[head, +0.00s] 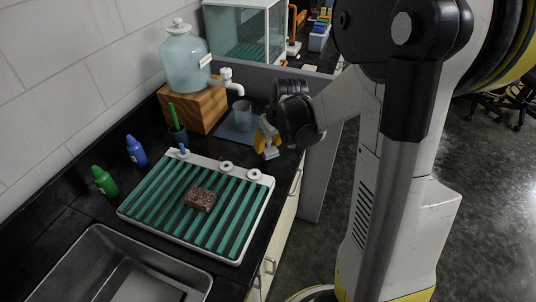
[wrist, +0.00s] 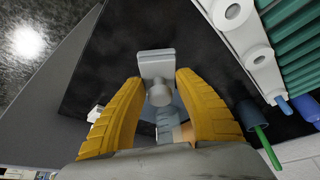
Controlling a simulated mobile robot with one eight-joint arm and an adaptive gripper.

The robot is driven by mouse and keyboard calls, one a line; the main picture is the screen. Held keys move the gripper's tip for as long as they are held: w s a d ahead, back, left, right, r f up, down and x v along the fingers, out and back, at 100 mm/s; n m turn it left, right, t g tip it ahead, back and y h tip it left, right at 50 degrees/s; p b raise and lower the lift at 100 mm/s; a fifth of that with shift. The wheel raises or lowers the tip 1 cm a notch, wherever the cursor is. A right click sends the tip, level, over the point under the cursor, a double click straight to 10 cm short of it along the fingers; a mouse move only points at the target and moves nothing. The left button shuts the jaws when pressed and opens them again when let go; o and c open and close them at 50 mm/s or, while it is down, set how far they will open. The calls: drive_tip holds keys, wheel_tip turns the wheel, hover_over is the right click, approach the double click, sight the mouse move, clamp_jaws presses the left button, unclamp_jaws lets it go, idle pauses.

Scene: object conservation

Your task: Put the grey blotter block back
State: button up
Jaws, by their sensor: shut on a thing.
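My gripper (head: 265,140) has yellow fingers and hangs over the dark counter, right of the beaker and beyond the tray's back right corner. It is shut on the grey blotter block (head: 271,153). In the wrist view the block (wrist: 156,64) has a pale flat plate and a round grey knob, and the knob sits between my gripper's two fingertips (wrist: 160,80). The block appears to be held above the counter, though the exact gap is hard to tell. A brown rough lump (head: 201,198) lies on the green ribs of the white tray (head: 262,205).
A glass beaker (head: 242,116) stands on a blue mat (head: 232,135) below the spigot of a jug (head: 186,62) on a wooden block (head: 192,106). A dark cup (head: 178,134) holds a green-handled tool. Blue (head: 136,150) and green (head: 104,181) bottles stand left. A sink (head: 75,262) is in front.

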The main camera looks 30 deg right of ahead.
sight(270, 148)
drive_tip(key=shift+f+b, duration=0.7)
drive_tip(key=shift+f, duration=1)
drive_tip(key=shift+f, duration=0.1)
drive_tip(key=shift+f, duration=0.15)
drive_tip(key=o, duration=1.1)
drive_tip(key=shift+c, duration=0.2)
drive_tip(key=p+v, duration=0.5)
drive_tip(key=v, duration=0.7)
drive_tip(key=s+a+r+t, duration=0.1)
drive_tip(key=s+a+r, duration=0.3)
drive_tip(key=s+a, duration=0.2)
drive_tip(key=s+a+r+t, duration=0.1)
drive_tip(key=s+a+r, duration=0.2)
drive_tip(key=s+a, duration=0.4)
drive_tip(key=shift+a+r+t, duration=0.3)
drive_tip(key=shift+a+r, duration=0.1)
drive_tip(key=shift+a, duration=0.7)
